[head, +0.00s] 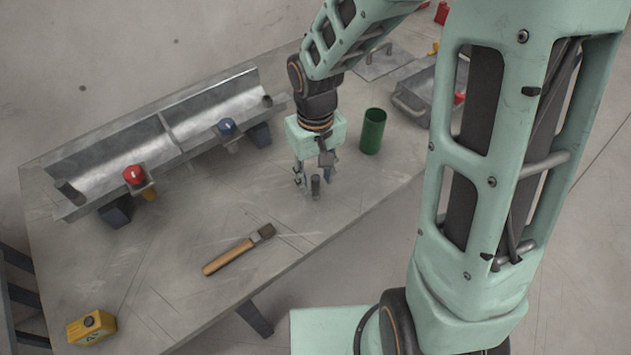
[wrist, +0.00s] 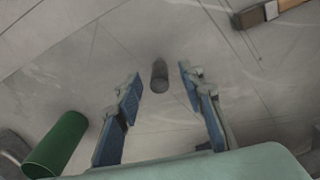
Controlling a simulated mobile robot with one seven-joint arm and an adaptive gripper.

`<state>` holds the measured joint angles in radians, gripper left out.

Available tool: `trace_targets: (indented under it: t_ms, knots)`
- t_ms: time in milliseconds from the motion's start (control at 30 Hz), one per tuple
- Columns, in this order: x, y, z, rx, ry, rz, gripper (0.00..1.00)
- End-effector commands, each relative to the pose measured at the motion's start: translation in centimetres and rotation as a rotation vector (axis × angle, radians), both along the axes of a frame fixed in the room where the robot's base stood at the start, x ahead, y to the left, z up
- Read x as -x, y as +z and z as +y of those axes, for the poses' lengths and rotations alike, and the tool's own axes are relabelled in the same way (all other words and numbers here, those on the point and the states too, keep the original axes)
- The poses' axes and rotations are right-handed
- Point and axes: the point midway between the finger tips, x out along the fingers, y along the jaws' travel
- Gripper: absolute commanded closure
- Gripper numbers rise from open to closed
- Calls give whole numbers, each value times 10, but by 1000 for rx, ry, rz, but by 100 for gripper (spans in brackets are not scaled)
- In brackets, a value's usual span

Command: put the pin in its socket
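A short dark grey pin (head: 315,188) appears to stand upright on the table, just below my gripper. My gripper (head: 314,177) points down with its fingers apart, one on each side of the pin as the picture shows it. In the wrist view the pin (wrist: 159,76) shows between the two blue-padded fingertips (wrist: 161,82), with a gap on both sides. I cannot tell how far the tips are above it. I cannot clearly make out the socket; a metal trough (head: 165,140) has dark cylindrical parts near its ends.
A green cup (head: 373,131) stands close to the right of my gripper. A wooden-handled brush (head: 235,253) lies toward the front edge of the table (head: 180,260). A yellow box (head: 91,328) sits at the near left corner.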

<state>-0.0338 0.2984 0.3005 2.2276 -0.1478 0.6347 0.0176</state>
Motion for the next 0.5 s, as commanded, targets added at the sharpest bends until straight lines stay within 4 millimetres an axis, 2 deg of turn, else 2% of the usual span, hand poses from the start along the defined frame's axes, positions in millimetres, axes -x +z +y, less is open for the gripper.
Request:
trace_targets:
  t_ms: [100,200,500]
  knots:
    - [-1,-16,0,1,0,3,64]
    - [-1,-24,0,0,1,1,64]
    - [-2,-26,0,0,1,-2,66]
